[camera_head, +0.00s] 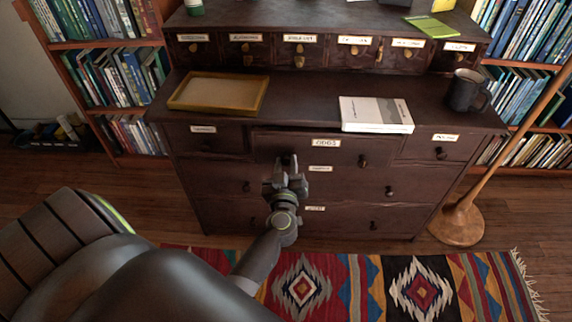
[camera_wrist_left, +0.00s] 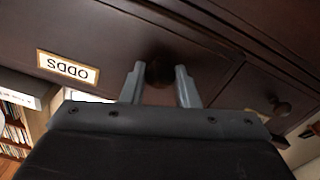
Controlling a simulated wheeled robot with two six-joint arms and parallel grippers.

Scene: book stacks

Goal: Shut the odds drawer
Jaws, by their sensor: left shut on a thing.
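The odds drawer (camera_head: 345,149) is the wide top middle drawer of a dark wooden cabinet, with an ODDS label (camera_head: 325,143). Its front seems to stand slightly proud of its neighbours; how far it is out is hard to tell. My left gripper (camera_head: 285,170) is at the left part of its front, shut on the left knob. In the left wrist view the label (camera_wrist_left: 68,67) appears upside down, and the dark round knob (camera_wrist_left: 159,72) sits between the two fingers (camera_wrist_left: 160,84). The right knob (camera_head: 363,160) is free. My right gripper is not in view.
On the cabinet top are a wooden tray (camera_head: 219,76), a white book (camera_head: 376,128) and a dark mug (camera_head: 464,91). Small labelled drawers line the back. A lamp's round base (camera_head: 457,225) stands at right. A patterned rug (camera_head: 390,262) lies in front.

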